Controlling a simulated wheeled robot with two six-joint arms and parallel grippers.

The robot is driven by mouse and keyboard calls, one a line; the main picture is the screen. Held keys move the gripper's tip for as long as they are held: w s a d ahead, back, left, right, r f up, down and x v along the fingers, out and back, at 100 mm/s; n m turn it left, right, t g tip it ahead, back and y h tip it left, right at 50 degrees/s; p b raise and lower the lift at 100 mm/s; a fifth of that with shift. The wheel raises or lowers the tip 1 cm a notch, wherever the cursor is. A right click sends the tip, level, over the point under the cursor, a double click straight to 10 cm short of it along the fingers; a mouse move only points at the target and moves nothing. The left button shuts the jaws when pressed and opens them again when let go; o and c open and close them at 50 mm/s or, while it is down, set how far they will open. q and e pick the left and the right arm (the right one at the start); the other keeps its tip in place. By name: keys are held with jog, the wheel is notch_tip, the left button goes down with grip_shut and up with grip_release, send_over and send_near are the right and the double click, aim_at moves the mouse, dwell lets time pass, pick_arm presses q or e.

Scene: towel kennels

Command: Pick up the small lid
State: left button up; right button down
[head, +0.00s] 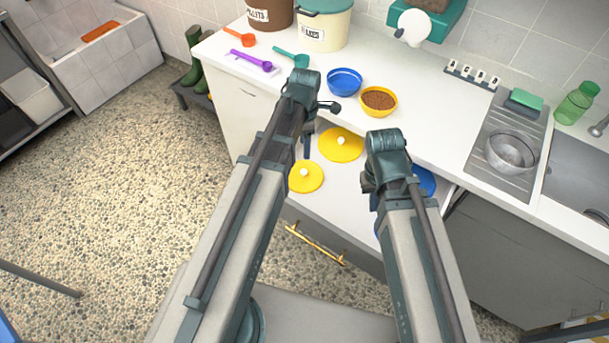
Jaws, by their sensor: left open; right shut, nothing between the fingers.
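A small yellow lid (306,177) with a white knob lies flat in the open white drawer (335,205). A larger yellow lid (341,144) with a white knob lies behind it to the right. A blue lid (425,181) shows partly behind my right arm, and more blue shows at that arm's left edge. My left gripper (308,152) points down above the drawer, just behind the small yellow lid and apart from it; it is open and empty. My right gripper (367,184) is mostly hidden by its own wrist over the drawer's right part; it is shut and empty.
On the counter stand a blue bowl (344,82), a yellow bowl (379,100) of brown pellets, coloured scoops and labelled bins. A metal bowl (511,151) sits on the drainer at right. The pebbled floor at left is mostly clear.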

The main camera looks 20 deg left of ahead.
pick_arm(q)
jog(key=b, duration=0.7)
send_over(304, 171)
notch_tip(304, 171, down, 8)
jog(key=shift+w+d+r, duration=0.1)
pick_arm(e)
notch_tip(304, 171, down, 8)
jog(key=shift+r, duration=0.15)
pick_arm(q)
notch_tip(304, 171, down, 5)
jog(key=b, duration=0.5)
pick_arm(e)
notch_tip(304, 171, down, 5)
jog(key=shift+f, duration=0.2)
jog(key=shift+r, duration=0.1)
pick_arm(q)
grip_shut()
